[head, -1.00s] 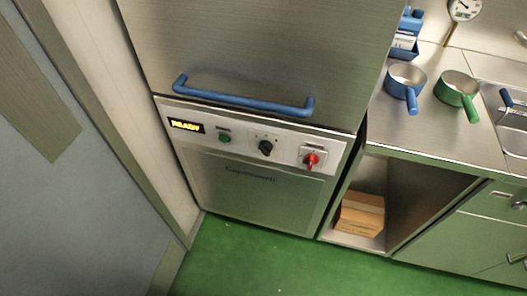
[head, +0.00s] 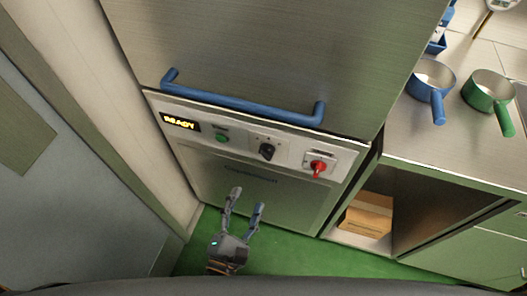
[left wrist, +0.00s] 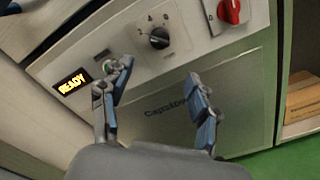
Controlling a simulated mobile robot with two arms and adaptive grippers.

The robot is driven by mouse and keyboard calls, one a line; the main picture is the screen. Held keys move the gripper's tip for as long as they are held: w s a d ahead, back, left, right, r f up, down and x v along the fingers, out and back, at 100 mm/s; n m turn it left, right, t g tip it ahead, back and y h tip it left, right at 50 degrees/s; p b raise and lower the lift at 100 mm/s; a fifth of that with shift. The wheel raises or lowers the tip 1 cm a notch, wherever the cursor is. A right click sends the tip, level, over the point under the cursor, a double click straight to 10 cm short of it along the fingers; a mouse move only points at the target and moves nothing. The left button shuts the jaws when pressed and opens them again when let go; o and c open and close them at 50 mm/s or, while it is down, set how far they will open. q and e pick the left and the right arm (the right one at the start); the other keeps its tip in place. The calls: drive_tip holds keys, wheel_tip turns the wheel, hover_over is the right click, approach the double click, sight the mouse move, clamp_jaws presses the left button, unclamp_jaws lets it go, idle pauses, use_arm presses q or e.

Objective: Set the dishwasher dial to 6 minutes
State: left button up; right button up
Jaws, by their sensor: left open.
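The dishwasher (head: 215,185) has a light control panel below its blue handle (head: 240,102). The black dial (head: 267,150) sits between a green button (head: 221,137) and a red switch (head: 318,168). A yellow display (head: 180,122) reads READY. In the left wrist view the black dial (left wrist: 159,38) shows above and between my fingers, with small marks around it; which one it points to is hard to tell. My left gripper (head: 245,203) is open and empty, below the dial in the head view. My right gripper is out of view.
A blue pan (head: 432,85) and a green pan (head: 490,95) stand on the steel counter (head: 405,135) at the right. A cardboard box (head: 367,215) sits in the open shelf below. A wall borders the dishwasher's left side.

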sight(264, 158)
use_arm(q)
drive_tip(key=p+x, duration=0.2)
drive_tip(key=x, duration=1.1)
drive_tip(key=shift+w+d, duration=0.1)
drive_tip(key=shift+w, duration=0.15)
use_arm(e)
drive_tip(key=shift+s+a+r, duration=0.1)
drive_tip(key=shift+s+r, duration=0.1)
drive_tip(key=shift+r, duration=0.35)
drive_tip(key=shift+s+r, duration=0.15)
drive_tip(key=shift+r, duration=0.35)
use_arm(q)
drive_tip(key=c, duration=1.2)
drive_tip(key=shift+o, duration=0.2)
